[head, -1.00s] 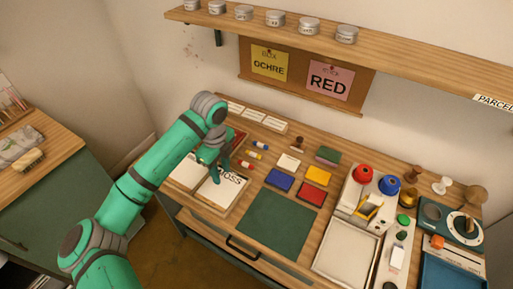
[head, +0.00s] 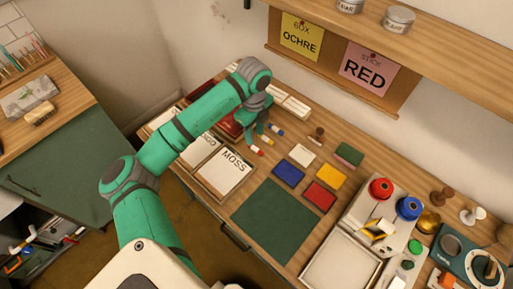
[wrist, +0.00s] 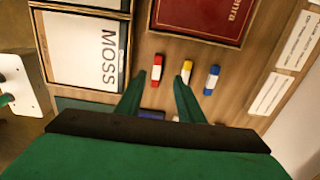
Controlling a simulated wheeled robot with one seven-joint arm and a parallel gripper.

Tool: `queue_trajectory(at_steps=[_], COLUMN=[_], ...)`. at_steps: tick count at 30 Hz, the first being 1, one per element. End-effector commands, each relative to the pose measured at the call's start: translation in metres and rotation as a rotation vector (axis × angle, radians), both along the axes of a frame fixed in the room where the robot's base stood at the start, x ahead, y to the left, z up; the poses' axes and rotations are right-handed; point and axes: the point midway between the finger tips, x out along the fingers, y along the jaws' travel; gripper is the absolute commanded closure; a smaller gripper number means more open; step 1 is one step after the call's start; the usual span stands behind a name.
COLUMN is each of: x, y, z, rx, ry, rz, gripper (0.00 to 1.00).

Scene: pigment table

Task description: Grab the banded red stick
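In the wrist view the red stick (wrist: 157,70) shows beyond and between my fingertips. My gripper (head: 256,136) is open and empty, above the table close to the sticks; its two green fingers stand apart in the wrist view (wrist: 163,82). A yellow stick (wrist: 187,70) appears at the right fingertip; I cannot tell if they touch. A blue stick (wrist: 212,79) lies further right. The pink note (head: 365,70) reads STICK RED.
The MOSS box (head: 225,174) lies left of the sticks, with a dark red box (wrist: 205,15) behind. Blue (head: 288,173), yellow (head: 331,176) and red (head: 319,196) pads and a green mat (head: 277,222) lie to the right and front. White boxes (head: 291,104) stand along the wall.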

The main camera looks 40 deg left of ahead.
Motion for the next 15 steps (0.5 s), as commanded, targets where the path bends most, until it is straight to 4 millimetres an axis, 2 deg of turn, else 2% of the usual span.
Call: queue_trajectory(at_steps=[5, 15], x=[-0.001, -0.005], y=[-0.001, -0.009], z=[-0.01, -0.052], rx=[0.0, 0.0], ry=[0.0, 0.0], rz=[-0.001, -0.004], gripper=[0.66, 0.66])
